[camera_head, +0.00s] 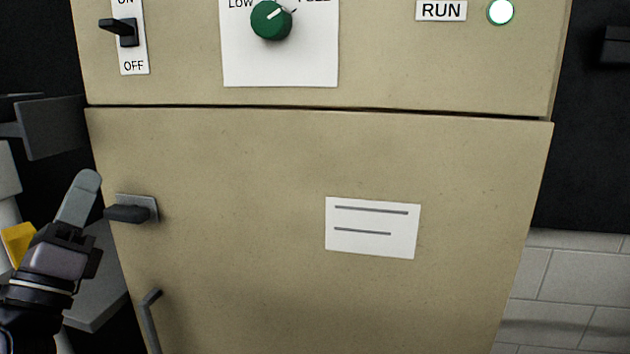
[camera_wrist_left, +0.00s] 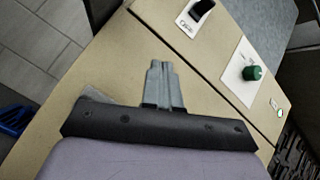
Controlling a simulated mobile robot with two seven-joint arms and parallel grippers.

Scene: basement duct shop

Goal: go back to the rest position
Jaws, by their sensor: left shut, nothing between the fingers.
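My left gripper (camera_head: 84,190) is at the left of the head view, its grey fingers together and empty. It is beside the left edge of the beige cabinet (camera_head: 240,240), close to the dark latch handle (camera_head: 130,211); I cannot tell whether they touch. In the left wrist view the shut fingers (camera_wrist_left: 162,85) point over the cabinet face. My right gripper is not in view.
The cabinet's upper panel carries an ON/OFF lever (camera_head: 122,30), a green knob (camera_head: 271,20) and a lit RUN lamp (camera_head: 500,11). A bar handle (camera_head: 150,318) sits low on the left. A white label (camera_head: 373,228) is on the door.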

